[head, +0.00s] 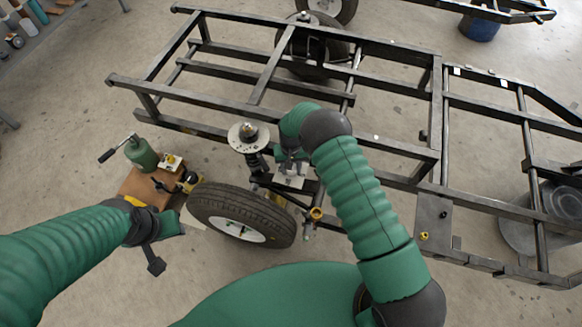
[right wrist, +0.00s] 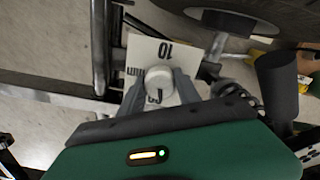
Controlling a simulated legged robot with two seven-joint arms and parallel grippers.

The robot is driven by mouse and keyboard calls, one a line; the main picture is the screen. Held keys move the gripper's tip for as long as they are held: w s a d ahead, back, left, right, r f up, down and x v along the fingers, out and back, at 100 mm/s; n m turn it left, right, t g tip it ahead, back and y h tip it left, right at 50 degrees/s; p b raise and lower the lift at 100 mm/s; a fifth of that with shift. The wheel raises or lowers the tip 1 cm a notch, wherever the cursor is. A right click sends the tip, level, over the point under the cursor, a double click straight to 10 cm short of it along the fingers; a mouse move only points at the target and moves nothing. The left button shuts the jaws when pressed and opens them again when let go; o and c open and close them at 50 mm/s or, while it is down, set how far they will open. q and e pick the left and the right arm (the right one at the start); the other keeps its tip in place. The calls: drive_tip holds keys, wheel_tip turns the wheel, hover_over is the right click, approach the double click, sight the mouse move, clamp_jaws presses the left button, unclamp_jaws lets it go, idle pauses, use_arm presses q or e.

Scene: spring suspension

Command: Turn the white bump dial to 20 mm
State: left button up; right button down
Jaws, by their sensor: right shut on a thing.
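The white bump dial (right wrist: 158,76) is a small round white knob on a white scale plate (right wrist: 150,52). The plate's "10" and "mm" print appear upside down in the right wrist view. Another mark beside the knob is partly covered. My right gripper (right wrist: 160,88) is shut on the dial, with a grey finger on each side. In the head view the plate (head: 296,168) shows beside the wheel, and my right arm hides the dial. The dial's pointer setting cannot be read. My left gripper (head: 156,240) hangs away from the dial, near the cardboard-brown box; its opening is unclear.
A black tyre (head: 242,207) and a spring strut with a round top plate (head: 248,137) stand close to my right gripper. The black trailer frame (head: 270,75) lies behind. A brown box (head: 140,187) and a green canister (head: 142,153) are at left.

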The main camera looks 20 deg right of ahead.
drive_tip(key=shift+w+r+m, duration=0.1)
drive_tip(key=shift+w+m, duration=0.05)
drive_tip(key=shift+m, duration=1.15)
drive_tip(key=c, duration=0.9)
unclamp_jaws()
drive_tip(key=shift+o, duration=0.2)
wheel_tip(320, 180, up, 17)
drive_tip(key=p, duration=0.4)
drive_tip(key=shift+p, duration=0.35)
